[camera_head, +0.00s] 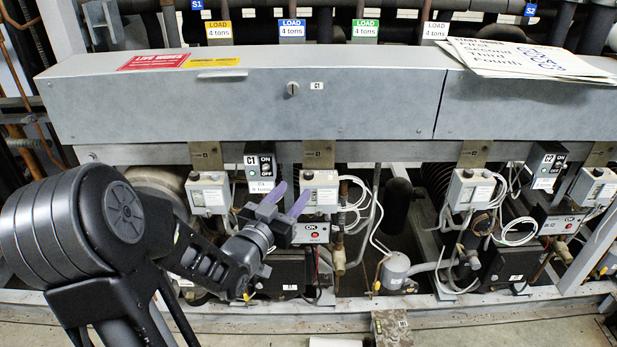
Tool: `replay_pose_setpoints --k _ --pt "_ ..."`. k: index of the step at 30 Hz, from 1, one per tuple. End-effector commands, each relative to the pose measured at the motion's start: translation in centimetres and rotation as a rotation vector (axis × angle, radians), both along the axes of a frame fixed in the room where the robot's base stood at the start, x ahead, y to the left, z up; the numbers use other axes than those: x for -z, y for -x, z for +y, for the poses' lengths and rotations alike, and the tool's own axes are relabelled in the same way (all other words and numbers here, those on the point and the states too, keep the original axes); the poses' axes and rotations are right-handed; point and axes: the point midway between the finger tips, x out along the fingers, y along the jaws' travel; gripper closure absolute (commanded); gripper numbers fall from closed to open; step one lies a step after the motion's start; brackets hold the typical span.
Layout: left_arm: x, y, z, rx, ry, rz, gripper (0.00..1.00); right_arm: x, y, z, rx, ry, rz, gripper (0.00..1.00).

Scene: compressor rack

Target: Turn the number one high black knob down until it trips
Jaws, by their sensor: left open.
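Small black knobs sit on top of the pale grey control boxes. Near the C1 label, one knob (194,175) is on the left box (208,194) and another knob (308,174) is on the right box (322,193). I cannot read which is marked high. My left gripper (289,198) has purple fingertips and is open and empty. It points up and right, just left of and below the right box's knob, apart from that knob in the picture. Its arm hides part of the rack at the left. My right gripper is not in view.
A C1 ON/OFF switch box (259,167) stands between the two boxes. A long grey metal housing (250,105) overhangs them. White cables (362,200) hang right of the right box. A similar C2 group (470,190) is farther right. Papers (520,58) lie on the housing.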

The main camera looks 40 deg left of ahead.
Motion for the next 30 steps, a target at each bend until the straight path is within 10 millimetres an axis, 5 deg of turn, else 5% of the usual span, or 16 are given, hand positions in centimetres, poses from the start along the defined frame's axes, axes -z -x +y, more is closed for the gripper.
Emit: replay_pose_setpoints --k 18,30 --pt "0.0 -7.2 1.3 0.001 0.0 0.0 0.56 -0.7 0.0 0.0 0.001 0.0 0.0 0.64" --pt "0.0 -7.5 1.4 0.0 0.001 0.001 0.63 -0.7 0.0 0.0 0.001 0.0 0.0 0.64"
